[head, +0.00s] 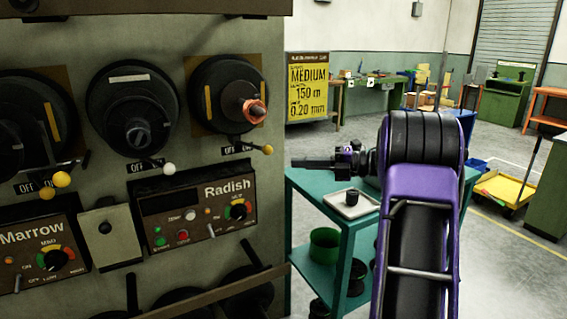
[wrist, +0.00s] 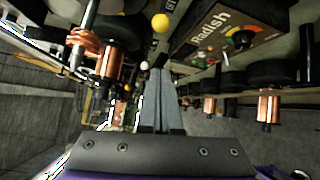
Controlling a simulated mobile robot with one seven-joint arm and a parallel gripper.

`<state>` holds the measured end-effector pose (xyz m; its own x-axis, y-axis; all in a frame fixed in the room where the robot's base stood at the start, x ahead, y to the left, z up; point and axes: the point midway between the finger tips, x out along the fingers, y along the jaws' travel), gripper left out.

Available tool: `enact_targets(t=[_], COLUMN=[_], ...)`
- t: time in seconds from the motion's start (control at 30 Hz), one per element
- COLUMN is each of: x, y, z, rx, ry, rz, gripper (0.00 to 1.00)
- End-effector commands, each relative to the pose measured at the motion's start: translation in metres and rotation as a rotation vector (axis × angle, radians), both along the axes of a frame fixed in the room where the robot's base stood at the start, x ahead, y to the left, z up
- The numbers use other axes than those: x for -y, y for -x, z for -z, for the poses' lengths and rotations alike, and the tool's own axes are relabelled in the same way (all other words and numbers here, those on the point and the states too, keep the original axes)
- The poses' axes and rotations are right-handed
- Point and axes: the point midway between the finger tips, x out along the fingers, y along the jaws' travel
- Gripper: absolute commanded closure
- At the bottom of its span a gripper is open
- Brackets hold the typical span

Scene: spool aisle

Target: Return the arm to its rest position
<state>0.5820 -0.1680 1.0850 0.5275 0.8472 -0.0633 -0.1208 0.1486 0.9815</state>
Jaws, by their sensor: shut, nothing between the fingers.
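My purple and black arm (head: 418,215) stands raised at the right of the head view, bent at a black ribbed joint. My gripper (head: 297,163) points left from it toward the spool panel, above the teal cart. In the wrist view the two grey fingers of my gripper (wrist: 160,72) lie side by side, shut, with nothing between them. No contact between gripper and panel is visible.
The grey panel (head: 60,40) fills the left, with black spool holders, ball-ended levers and the Radish box (head: 195,212). A copper spool (head: 252,110) sits at its upper right. The teal cart (head: 335,215) carries a white tray (head: 338,212). Open floor lies behind.

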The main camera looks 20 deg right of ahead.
Motion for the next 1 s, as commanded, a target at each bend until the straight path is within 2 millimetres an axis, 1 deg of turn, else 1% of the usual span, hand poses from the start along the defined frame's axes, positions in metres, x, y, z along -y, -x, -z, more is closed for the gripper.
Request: enact_targets(t=[0.03, 0.13, 0.53, 0.63, 0.67, 0.73, 0.87, 0.9, 1.0], x=[0.004, 0.007, 0.006, 0.003, 0.001, -0.003, -0.008, -0.006, 0.006], y=[0.002, 0.004, 0.003, -0.001, -0.005, -0.02, -0.059, -0.071, -0.09], z=[0.0, 0.0, 0.0, -0.001, -0.001, -0.003, -0.011, -0.015, -0.027], rx=[-0.001, -0.001, -0.001, -0.008, -0.016, -0.042, -0.118, -0.143, -0.205], ry=[0.0, 0.0, 0.0, 0.004, 0.008, 0.018, 0.038, 0.036, 0.007], rz=[0.001, 0.0, -0.001, 0.016, 0.031, 0.094, 0.316, 0.405, 0.634], gripper=[1.0, 1.0, 1.0, 1.0, 1.0, 1.0, 1.0, 1.0, 1.0])
